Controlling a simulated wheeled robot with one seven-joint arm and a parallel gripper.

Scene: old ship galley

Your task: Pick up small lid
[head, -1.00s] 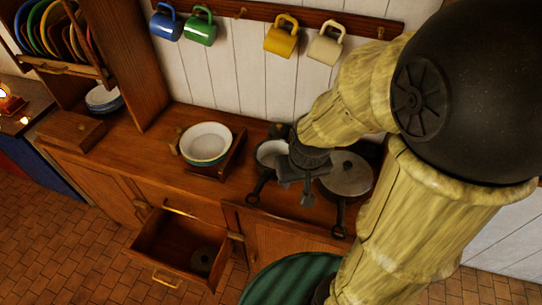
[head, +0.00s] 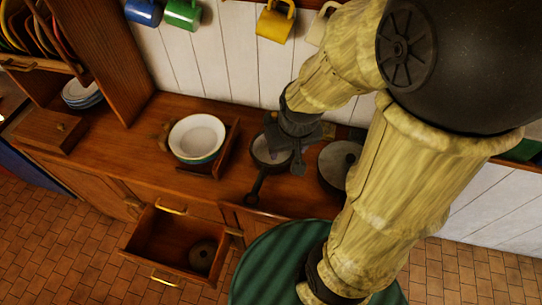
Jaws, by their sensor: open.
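My gripper (head: 284,157) is open, pointing down over the left pan (head: 262,157), and hides part of it. I cannot tell whether it touches anything. The left pan is small and dark with a light grey round face and a handle toward the front. A grey lid with a dark knob (head: 338,163) covers the right pan, partly behind my arm. A small dark round piece (head: 203,255) lies in the open drawer (head: 165,240). It may be a lid; I cannot tell which piece is the small lid.
A white bowl (head: 197,135) sits in a wooden holder on the wooden counter (head: 115,150). A small wooden box (head: 48,132) and stacked plates (head: 82,94) stand at the left. Mugs, such as the yellow one (head: 274,22), hang behind. The open drawer juts out in front.

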